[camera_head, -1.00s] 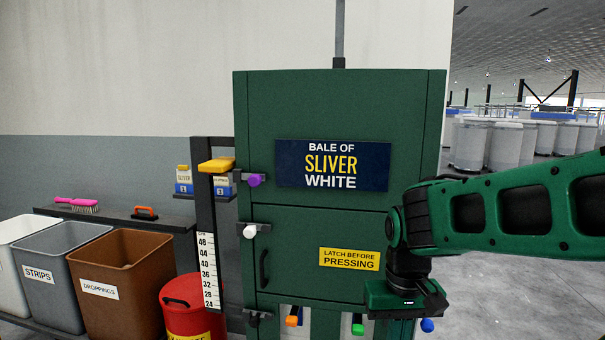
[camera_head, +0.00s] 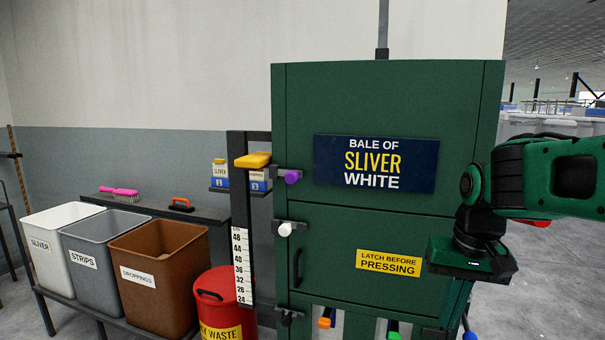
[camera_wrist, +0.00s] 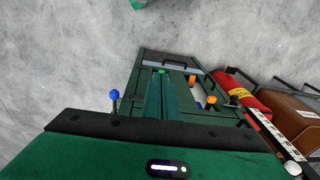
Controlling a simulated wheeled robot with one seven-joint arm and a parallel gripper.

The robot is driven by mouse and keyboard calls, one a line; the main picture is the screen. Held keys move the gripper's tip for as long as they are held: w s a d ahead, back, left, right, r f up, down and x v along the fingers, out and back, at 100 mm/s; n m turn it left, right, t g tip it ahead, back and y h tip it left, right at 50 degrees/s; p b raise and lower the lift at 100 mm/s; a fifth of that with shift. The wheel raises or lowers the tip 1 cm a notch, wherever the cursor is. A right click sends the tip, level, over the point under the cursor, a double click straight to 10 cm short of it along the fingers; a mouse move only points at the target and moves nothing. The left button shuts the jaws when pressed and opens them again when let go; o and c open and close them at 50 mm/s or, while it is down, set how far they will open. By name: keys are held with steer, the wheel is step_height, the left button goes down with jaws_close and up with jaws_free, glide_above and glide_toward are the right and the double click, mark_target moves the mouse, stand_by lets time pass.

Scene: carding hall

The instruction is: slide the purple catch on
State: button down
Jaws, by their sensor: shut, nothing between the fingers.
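The purple catch (camera_head: 292,177) is a purple knob on a short grey bar at the upper left edge of the green press (camera_head: 395,105). The bar reaches from the press edge toward the dark post at its left. My gripper (camera_head: 470,258) is shut and empty. It is at the right of the press front, well to the right of and lower than the purple catch, touching nothing that I can make out. The wrist view looks down on the floor and lower press, with no purple catch in it.
A white-knobbed catch (camera_head: 285,229) and a dark one (camera_head: 287,316) sit lower on the same edge. Bins and a red waste drum (camera_head: 224,297) stand left. Blue (camera_wrist: 115,94) and orange (camera_wrist: 196,106) knobs show near the base.

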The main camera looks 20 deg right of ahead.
steer(key=w+a+r+t, duration=0.1)
steer(key=w+a+r, duration=0.3)
steer(key=w+r, duration=0.3)
steer(key=w+a+r+t, duration=0.2)
steer(key=w+a+r, duration=0.3)
steer(key=r, duration=0.8)
steer(key=w+a+r+t+y, duration=0.1)
steer(key=w+a+r, duration=0.3)
steer(key=w+r, duration=0.6)
steer(key=shift+w+a+t, duration=0.3)
steer(key=shift+w+t, duration=0.4)
steer(key=shift+f, duration=0.1)
